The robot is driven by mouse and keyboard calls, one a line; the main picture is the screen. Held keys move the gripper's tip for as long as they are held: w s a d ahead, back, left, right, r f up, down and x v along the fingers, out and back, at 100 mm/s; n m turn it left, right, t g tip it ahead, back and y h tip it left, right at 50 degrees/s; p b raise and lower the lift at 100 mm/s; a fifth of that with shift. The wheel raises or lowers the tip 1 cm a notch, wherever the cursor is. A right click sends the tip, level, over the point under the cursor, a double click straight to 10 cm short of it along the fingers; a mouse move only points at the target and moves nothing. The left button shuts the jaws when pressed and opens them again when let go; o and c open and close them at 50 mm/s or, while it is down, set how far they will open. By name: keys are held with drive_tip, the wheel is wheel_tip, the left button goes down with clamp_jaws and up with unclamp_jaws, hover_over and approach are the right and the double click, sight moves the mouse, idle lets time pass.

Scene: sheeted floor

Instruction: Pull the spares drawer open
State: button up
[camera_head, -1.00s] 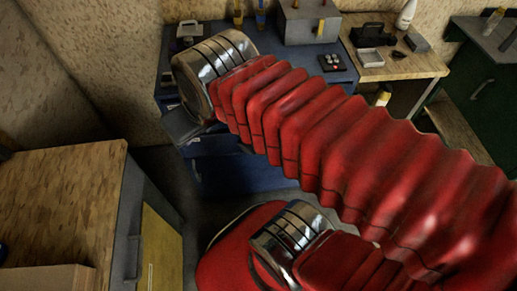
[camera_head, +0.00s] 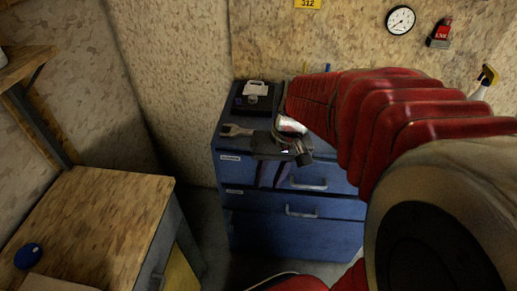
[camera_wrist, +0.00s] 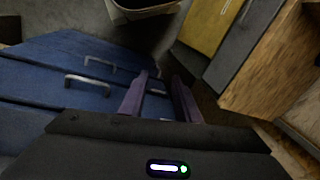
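A blue drawer cabinet (camera_head: 295,240) stands against the wall in the head view. Its upper drawer has a metal handle (camera_head: 308,185) and a small label (camera_head: 230,157); a lower drawer has another handle (camera_head: 300,212) and label (camera_head: 235,191). I cannot read which label says spares. The drawers look shut. My gripper (camera_head: 272,178) hangs before the upper drawer front, left of its handle. In the wrist view its two purple fingers (camera_wrist: 158,105) are apart and empty, and the blue drawer fronts with two handles (camera_wrist: 87,84) lie to their left, not between them.
A dark case (camera_head: 256,98) and a brush (camera_head: 237,130) lie on the cabinet top. A wooden-topped bench (camera_head: 105,215) stands at left, with a floor gap between it and the cabinet. A dark bin (camera_wrist: 145,10) shows at the wrist view's top.

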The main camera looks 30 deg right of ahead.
drive_tip(key=d+f+m+y, duration=0.6)
drive_tip(key=d+f, duration=0.7)
drive_tip(key=f, duration=0.2)
drive_tip(key=m+t+y, duration=0.1)
drive_tip(key=m+t, duration=0.6)
drive_tip(key=t, duration=0.4)
approach(299, 214)
drive_tip(key=s+d, duration=0.3)
drive_tip(key=shift+w+a+f, duration=0.15)
drive_tip(key=shift+w, duration=0.05)
drive_tip(key=shift+a, duration=0.1)
drive_tip(key=x, duration=1.3)
drive_tip(key=shift+w+a, duration=0.25)
drive_tip(key=shift+a, duration=0.05)
clamp_jaws()
